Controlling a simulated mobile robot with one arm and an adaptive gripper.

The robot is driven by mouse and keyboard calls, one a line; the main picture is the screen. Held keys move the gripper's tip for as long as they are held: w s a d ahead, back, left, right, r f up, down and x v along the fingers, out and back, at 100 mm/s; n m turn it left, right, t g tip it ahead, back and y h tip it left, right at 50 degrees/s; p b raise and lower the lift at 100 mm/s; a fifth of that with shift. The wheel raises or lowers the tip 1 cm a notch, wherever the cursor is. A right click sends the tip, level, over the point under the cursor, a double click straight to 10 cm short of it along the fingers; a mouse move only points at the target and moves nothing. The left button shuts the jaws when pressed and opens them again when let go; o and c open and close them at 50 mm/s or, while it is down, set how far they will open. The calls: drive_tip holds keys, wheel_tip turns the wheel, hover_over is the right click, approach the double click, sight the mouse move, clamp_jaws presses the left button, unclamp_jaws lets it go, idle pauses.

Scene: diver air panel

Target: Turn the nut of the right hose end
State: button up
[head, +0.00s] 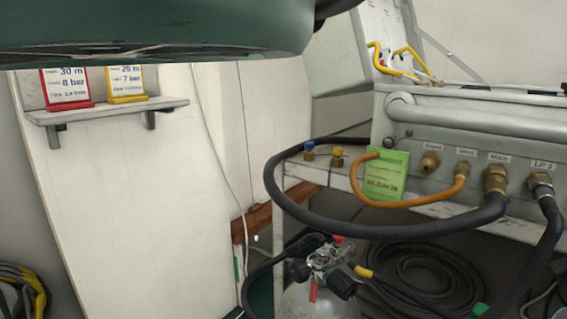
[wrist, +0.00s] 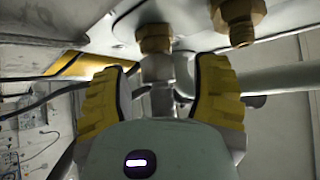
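In the wrist view, my gripper (wrist: 163,90) is open. Its two yellow ribbed fingers stand on either side of a silver fitting (wrist: 158,72), with a gap visible beside it. A brass hex piece (wrist: 154,38) sits directly above that fitting. My gripper does not show in the head view. There, the rightmost hose end (head: 541,183) has a silver nut at the port labelled LP 3, with a black hose running down. I cannot tell whether the two views show the same fitting.
In the wrist view, another brass fitting (wrist: 238,20) hangs close at the right. In the head view, a brass hose end (head: 495,178) sits beside LP 3 and an orange hose (head: 420,200) further left. A gas cylinder (head: 318,300) stands below. A shelf (head: 105,112) is at the left.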

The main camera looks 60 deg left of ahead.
clamp_jaws()
idle(0.3)
